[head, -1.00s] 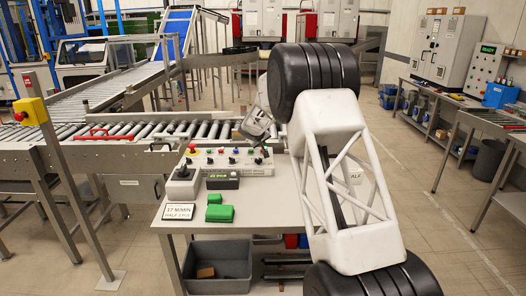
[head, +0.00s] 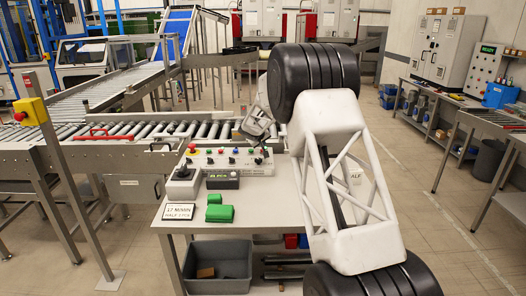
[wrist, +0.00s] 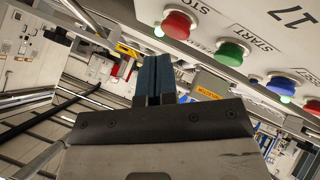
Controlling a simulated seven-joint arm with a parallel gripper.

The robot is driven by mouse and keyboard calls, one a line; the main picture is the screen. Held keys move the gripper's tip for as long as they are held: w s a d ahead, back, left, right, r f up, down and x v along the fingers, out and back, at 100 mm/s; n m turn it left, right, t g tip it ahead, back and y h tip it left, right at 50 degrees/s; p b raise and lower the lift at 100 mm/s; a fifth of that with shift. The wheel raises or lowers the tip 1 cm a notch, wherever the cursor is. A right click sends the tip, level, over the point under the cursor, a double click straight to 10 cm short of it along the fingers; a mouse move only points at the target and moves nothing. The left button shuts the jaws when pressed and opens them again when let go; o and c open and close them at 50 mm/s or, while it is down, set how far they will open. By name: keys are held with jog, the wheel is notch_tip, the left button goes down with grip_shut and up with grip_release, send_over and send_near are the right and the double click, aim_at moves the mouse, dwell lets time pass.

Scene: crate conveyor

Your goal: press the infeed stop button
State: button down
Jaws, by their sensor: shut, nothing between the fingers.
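In the head view a grey control console (head: 212,161) with several coloured buttons stands on a table. In the wrist view a red button (wrist: 180,24) sits beside the label STOP. A green button (wrist: 232,53) is by START, followed by a blue button (wrist: 283,85) and part of another red one (wrist: 314,106). My gripper (wrist: 155,58) is shut and empty, its dark fingers side by side just left of and below the red STOP button in the picture, with no visible contact. In the head view my gripper (head: 257,123) is over the console's back edge; its fingertips are hard to make out.
A joystick (head: 183,171), a small display box (head: 223,181), green blocks (head: 219,213) and a sign (head: 179,211) are on the table. A roller conveyor (head: 180,130) runs behind. A yellow box with a red button (head: 30,111) stands at left. A grey bin (head: 218,252) is below.

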jog(key=shift+f, duration=0.9)
dwell(1.4)
jog(key=shift+r, duration=0.85)
jog(key=shift+r, duration=0.2)
jog(key=shift+r, duration=2.35)
